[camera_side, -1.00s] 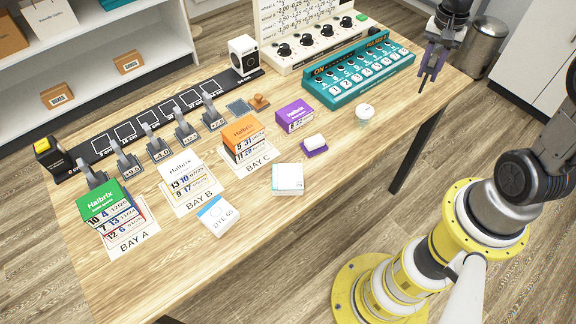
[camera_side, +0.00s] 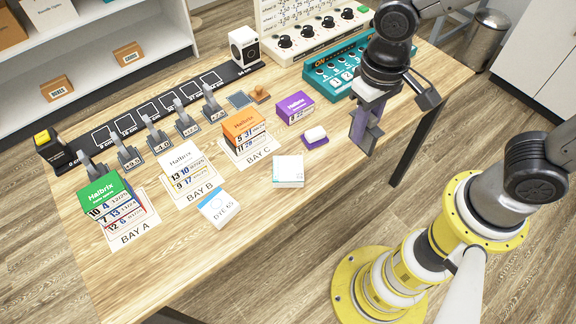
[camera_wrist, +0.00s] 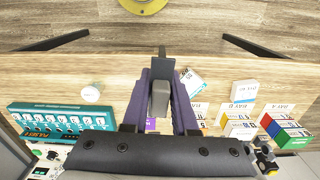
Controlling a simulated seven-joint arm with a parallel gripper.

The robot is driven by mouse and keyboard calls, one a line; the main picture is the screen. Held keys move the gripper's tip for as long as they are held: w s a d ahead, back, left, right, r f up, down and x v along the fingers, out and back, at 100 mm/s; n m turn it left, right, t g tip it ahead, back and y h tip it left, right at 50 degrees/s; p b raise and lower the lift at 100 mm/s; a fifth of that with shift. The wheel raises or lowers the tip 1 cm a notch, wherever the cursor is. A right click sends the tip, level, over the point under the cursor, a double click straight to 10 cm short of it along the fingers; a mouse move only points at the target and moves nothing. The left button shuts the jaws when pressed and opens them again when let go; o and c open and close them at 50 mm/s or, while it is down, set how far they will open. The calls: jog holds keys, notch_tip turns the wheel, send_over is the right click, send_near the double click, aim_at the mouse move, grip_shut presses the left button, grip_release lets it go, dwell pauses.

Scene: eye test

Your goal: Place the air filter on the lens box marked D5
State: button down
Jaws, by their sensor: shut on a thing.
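My gripper (camera_side: 365,138) is in the air over the right half of the table, in front of the teal panel. In the wrist view its purple fingers (camera_wrist: 160,78) are closed on a dark grey block (camera_wrist: 158,98). I cannot tell what this block is. I see nothing I can identify as an air filter, and no readable D5 mark. Haibrix boxes stand on the table: green (camera_side: 102,187) at BAY A, white (camera_side: 181,158) at BAY B, orange (camera_side: 242,122) at BAY C, and purple (camera_side: 296,104) to the right. Their small print is too blurred to read fully.
A white-blue box (camera_side: 219,208) and a white box (camera_side: 288,171) lie near the front edge. A white block on a purple base (camera_side: 315,137) is left of my gripper. A white jar (camera_wrist: 91,94) shows in the wrist view. A black ruled strip (camera_side: 150,115) runs behind the bays.

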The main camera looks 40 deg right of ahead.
jog(key=a, duration=0.2)
send_over(288, 168)
jog(key=shift+n, duration=0.4)
jog(key=f, duration=0.9)
jog(key=shift+s+d, duration=0.15)
jog(key=shift+s, duration=0.05)
jog(key=shift+w+f, duration=0.2)
jog(key=shift+f, duration=1.7)
jog(key=shift+f, duration=0.15)
jog(key=c, duration=0.7)
grip_release()
